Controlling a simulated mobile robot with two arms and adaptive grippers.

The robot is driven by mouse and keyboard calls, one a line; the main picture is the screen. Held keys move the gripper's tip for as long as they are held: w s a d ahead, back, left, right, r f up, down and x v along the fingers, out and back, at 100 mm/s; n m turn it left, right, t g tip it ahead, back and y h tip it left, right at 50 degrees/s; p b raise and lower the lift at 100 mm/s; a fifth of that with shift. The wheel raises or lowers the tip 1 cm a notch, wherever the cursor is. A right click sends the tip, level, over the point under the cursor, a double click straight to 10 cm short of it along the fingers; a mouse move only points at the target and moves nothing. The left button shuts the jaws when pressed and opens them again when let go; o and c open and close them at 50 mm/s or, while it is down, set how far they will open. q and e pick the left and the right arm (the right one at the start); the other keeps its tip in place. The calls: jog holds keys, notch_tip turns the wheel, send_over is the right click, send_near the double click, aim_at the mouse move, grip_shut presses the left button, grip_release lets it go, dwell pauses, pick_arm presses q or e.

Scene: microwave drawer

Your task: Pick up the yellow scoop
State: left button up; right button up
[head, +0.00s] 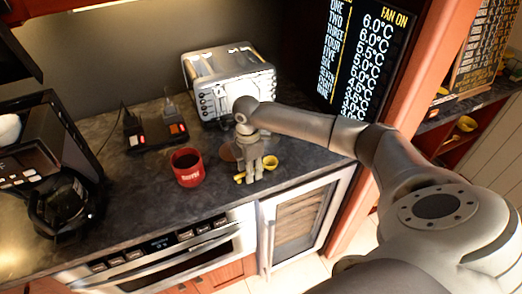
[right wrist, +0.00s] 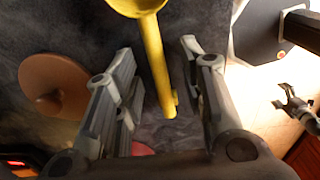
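The yellow scoop (head: 271,162) lies on the dark countertop near its front edge, partly hidden by my right gripper (head: 250,174). In the right wrist view, the scoop's handle (right wrist: 156,62) runs between the two open fingers of my right gripper (right wrist: 157,55). Gaps show on both sides of the handle. The scoop's bowl is at the top of that view, cut off by the frame. My left gripper is not in the head view; a small grey gripper-like shape at the right of the wrist view may be it.
A red mug (head: 187,167) stands left of the right gripper. A brown disc with a knob (right wrist: 52,88) lies beside it. A silver toaster (head: 228,80) stands behind. A coffee maker (head: 65,200) is at left. The counter's front edge is close.

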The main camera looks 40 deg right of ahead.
jog(key=shift+c, duration=0.5)
grip_shut()
jog(key=shift+r+b, duration=0.2)
jog(key=shift+b, duration=0.25)
notch_tip(320, 180, up, 3)
jog(key=shift+w+r, duration=0.1)
jog(key=shift+r, duration=0.05)
jog(key=s+a+r+b, duration=0.3)
jog(key=s+a+r, duration=0.4)
jog(key=s+r, duration=0.2)
jog(key=s, duration=0.2)
jog(key=shift+s+a+r, duration=0.35)
jog(key=shift+s+a, duration=0.05)
